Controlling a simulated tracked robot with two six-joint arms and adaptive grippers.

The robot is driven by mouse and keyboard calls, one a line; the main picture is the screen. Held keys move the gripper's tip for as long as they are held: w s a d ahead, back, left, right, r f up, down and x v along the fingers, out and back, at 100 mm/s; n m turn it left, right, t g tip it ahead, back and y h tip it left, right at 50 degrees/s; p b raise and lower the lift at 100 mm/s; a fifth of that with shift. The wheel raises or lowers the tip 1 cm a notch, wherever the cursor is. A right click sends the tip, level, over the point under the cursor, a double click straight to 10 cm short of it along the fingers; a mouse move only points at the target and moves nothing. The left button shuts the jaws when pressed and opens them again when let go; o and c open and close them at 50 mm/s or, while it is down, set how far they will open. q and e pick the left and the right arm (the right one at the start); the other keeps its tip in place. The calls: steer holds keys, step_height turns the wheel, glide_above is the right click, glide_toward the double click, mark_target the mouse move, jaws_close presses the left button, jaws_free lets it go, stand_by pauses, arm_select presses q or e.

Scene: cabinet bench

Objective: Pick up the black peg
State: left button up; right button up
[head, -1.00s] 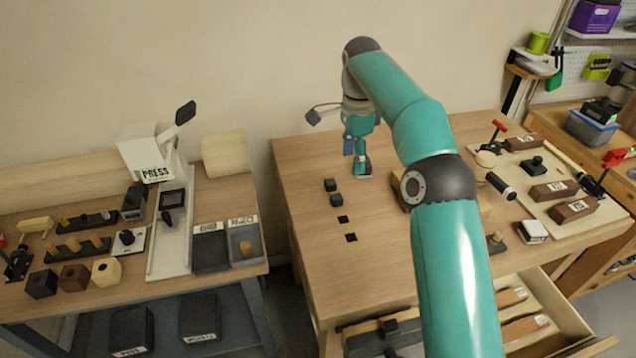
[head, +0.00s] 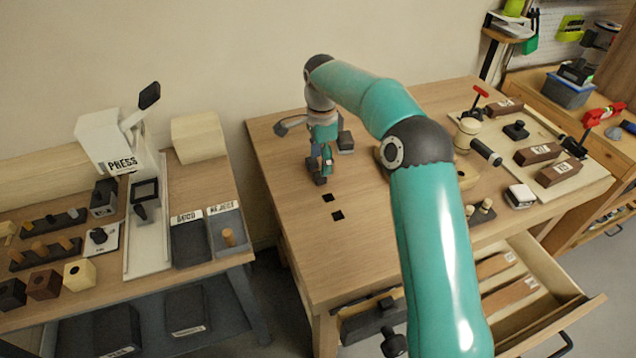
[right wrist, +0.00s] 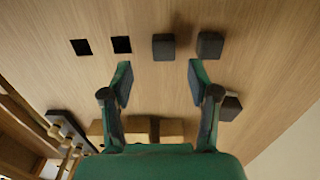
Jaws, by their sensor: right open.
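Several small black square pegs stand on the wooden bench. In the right wrist view, one peg (right wrist: 163,47) lies ahead of the gap between my fingers. A second peg (right wrist: 210,45) is to its right, and a third peg (right wrist: 229,108) is beside the right finger. The third also shows in the head view (head: 345,141), behind my gripper. My right gripper (right wrist: 160,82) is open with nothing between its fingers. In the head view my right gripper (head: 325,168) is low at the first two pegs and partly hides them. My left gripper is out of view.
Two dark square holes (head: 333,207) are in the bench top nearer me. A mallet (head: 477,143) and a fixture board (head: 555,150) are to the right. An open drawer (head: 545,290) juts out below. The press table (head: 190,285) stands left, across a gap.

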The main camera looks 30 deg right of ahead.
mark_target(320, 182)
steer(key=shift+w+f+p, duration=0.2)
steer(key=shift+f, duration=1.2)
steer(key=shift+w+f+p, duration=0.15)
steer(key=shift+f, duration=1.2)
jaws_close()
